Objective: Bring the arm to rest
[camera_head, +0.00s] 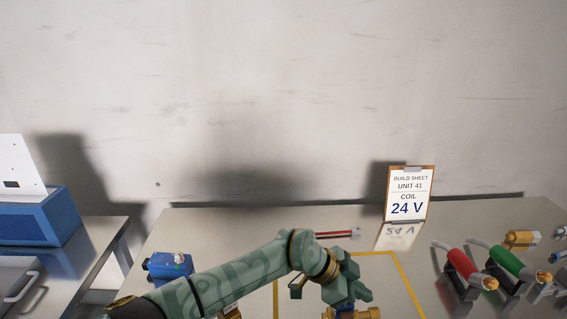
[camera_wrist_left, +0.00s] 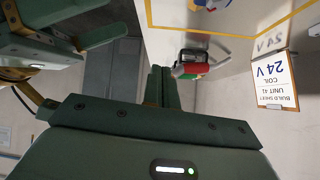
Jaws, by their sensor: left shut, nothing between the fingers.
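My left arm reaches in from the lower left in the head view, and its gripper (camera_head: 345,288) hangs over the yellow-outlined area of the bench. In the left wrist view its two green fingers (camera_wrist_left: 162,88) are together with nothing between them. Part of a similar green gripper or arm shows at the upper left of the wrist view; I cannot tell its finger state. Brass and blue parts (camera_head: 360,313) show just below the left gripper in the head view, partly hidden by it; I cannot tell whether they touch it.
A build sheet (camera_head: 408,192) reading "COIL 24 V" stands at the bench's back. A red-and-black lead (camera_head: 338,234) lies behind the arm. A blue part (camera_head: 166,265) sits at left. A blue box (camera_head: 40,218) is far left.

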